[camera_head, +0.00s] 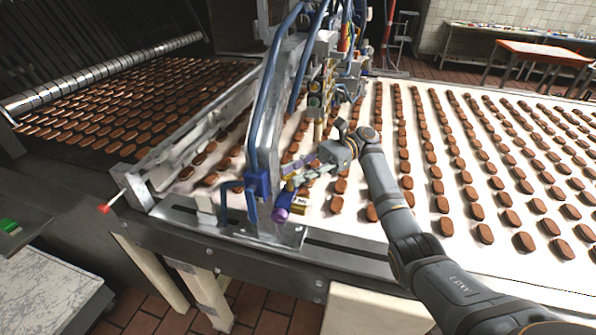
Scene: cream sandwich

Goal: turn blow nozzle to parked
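A small fitting with a purple end (282,207) and a yellow labelled block (299,203) sits low on the near side of the machine head; it may be the blow nozzle, but I cannot tell for sure. My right gripper (291,176) comes in from the right, just above this fitting and close to the blue bracket (258,185). Its fingers overlap small purple and yellow parts, so I cannot tell whether they touch or grip anything. My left gripper is not in view.
The machine head with blue hoses (266,100) stands over a white conveyor belt (350,226) carrying rows of brown biscuits. A dark belt with more biscuits (150,105) lies at the left. A red-tipped lever (104,208) sticks out at the near left. An orange table (545,52) stands behind.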

